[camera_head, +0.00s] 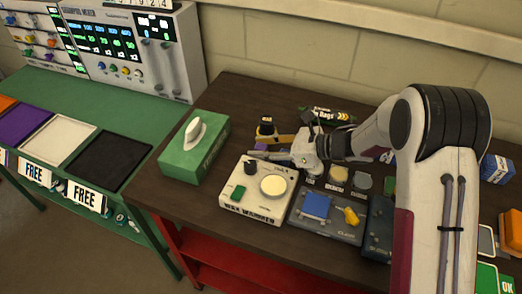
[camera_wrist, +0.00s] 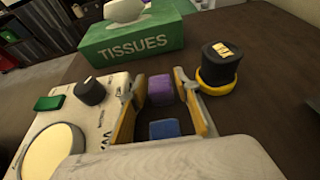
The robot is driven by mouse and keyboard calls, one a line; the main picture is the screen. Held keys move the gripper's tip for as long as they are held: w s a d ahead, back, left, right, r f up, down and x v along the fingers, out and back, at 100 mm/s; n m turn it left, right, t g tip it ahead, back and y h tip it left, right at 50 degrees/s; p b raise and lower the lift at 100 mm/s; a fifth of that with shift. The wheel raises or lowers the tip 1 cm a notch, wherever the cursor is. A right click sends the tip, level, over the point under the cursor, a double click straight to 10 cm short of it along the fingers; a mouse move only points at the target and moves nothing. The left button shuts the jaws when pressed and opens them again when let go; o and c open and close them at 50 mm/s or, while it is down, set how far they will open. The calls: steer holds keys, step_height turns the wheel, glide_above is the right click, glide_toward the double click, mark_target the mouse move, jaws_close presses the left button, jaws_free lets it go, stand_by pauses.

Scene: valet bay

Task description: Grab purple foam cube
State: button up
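The purple foam cube (camera_wrist: 160,89) sits on the dark table in the wrist view, between the tips of my gripper's two fingers (camera_wrist: 159,92). The fingers are spread on either side of it, and I cannot tell whether either touches it. A blue block (camera_wrist: 164,129) lies nearer the palm, also between the fingers. In the head view my gripper (camera_head: 270,155) points left, low over the table behind the white wax warmer. A small purple patch of the cube (camera_head: 262,146) shows there; the rest is hidden.
The wax warmer (camera_head: 236,205) stands close on one side, with a green tissue box (camera_head: 180,160) at left. A black-capped wax jar (camera_wrist: 219,68) with a yellow base stands just right of the fingers. A grey tray (camera_head: 335,231) holds a blue block and a yellow piece.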

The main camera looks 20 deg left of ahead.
mark_target(262, 146)
stand_by(0.4)
steer(key=c, duration=0.6)
steer(key=shift+r, duration=0.15)
steer(key=shift+r, duration=4.85)
